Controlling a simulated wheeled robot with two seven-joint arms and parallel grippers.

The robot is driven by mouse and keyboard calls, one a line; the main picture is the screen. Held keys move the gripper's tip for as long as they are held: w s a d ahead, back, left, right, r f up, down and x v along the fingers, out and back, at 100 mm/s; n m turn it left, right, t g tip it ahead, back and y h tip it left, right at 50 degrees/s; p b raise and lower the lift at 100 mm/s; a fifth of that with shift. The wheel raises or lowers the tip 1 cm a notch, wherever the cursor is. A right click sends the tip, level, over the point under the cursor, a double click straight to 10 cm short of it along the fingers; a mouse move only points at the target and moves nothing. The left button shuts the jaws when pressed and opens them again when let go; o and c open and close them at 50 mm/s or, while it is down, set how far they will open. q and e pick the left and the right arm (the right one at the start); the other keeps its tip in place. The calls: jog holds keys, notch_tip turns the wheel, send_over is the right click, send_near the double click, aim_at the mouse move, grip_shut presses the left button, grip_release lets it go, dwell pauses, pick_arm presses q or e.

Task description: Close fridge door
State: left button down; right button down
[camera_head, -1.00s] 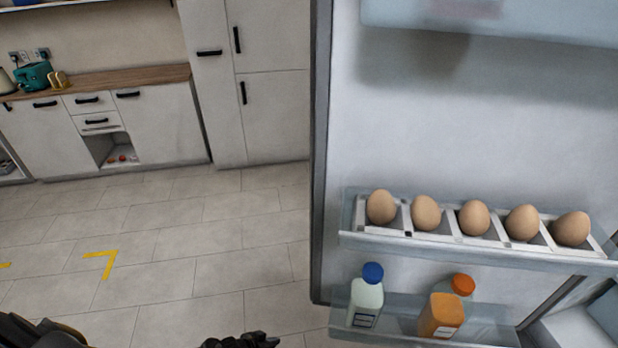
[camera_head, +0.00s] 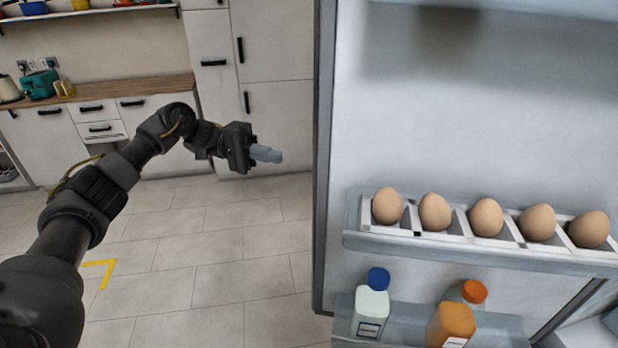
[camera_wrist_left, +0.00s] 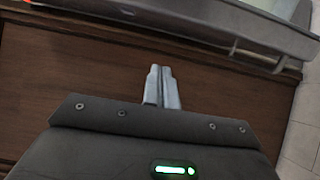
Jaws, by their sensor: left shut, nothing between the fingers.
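The fridge door (camera_head: 430,130) stands open and fills the right side of the head view, its inner face toward me. Its left edge (camera_head: 323,170) is a grey vertical strip. My left gripper (camera_head: 268,154) is raised to the left of that edge, apart from it in the picture, with its fingers pointing right. The fingers also show in the left wrist view (camera_wrist_left: 162,86), closed together with nothing between them. My right gripper is not in view.
The door's upper rack (camera_head: 352,240) holds several eggs. The lower rack (camera_head: 400,318) holds a blue-capped bottle (camera_head: 371,305) and an orange bottle (camera_head: 451,322). White cabinets (camera_head: 275,110) stand behind. The tiled floor (camera_head: 230,270) at left is clear.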

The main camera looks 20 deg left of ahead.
pick_arm(q)
jog(key=s+d+p, duration=0.4)
jog(key=d+p, duration=0.3)
jog(key=d, duration=0.3)
jog(key=shift+s+d, duration=0.2)
jog(key=shift+d, duration=0.2)
